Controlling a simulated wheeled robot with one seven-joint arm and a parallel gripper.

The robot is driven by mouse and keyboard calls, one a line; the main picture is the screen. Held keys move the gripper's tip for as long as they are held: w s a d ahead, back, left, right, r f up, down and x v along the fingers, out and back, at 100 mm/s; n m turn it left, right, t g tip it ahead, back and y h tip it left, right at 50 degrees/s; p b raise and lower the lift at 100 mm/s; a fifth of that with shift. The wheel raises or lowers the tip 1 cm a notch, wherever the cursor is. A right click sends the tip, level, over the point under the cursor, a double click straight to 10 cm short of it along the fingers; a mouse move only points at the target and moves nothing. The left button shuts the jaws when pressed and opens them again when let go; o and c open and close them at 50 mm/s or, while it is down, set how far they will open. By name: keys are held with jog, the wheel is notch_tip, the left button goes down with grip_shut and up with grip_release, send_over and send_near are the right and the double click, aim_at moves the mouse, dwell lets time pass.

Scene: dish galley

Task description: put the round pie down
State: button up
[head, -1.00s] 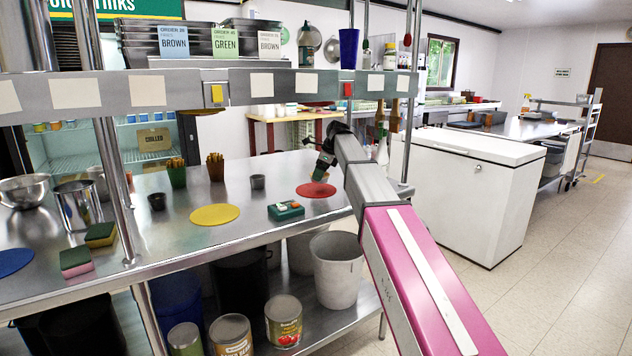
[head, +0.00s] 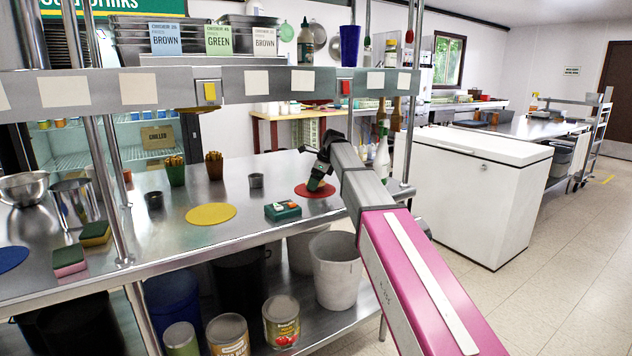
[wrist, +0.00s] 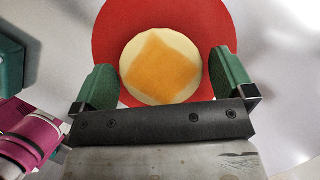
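The round pie (wrist: 160,65) is pale with an orange square patch on top. In the wrist view it sits between the two green fingers of my gripper (wrist: 163,83), which close against or very near its sides. The red round mat (wrist: 222,22) shows beneath and around it. In the head view my gripper (head: 316,184) is low over the red mat (head: 330,191) at the right end of the steel counter; the pie is hidden there. I cannot tell whether the pie's underside touches the mat.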

jog(key=shift+r, duration=0.1)
jog(key=v, duration=1.2)
jog(key=shift+a, duration=0.1)
dwell(1.5)
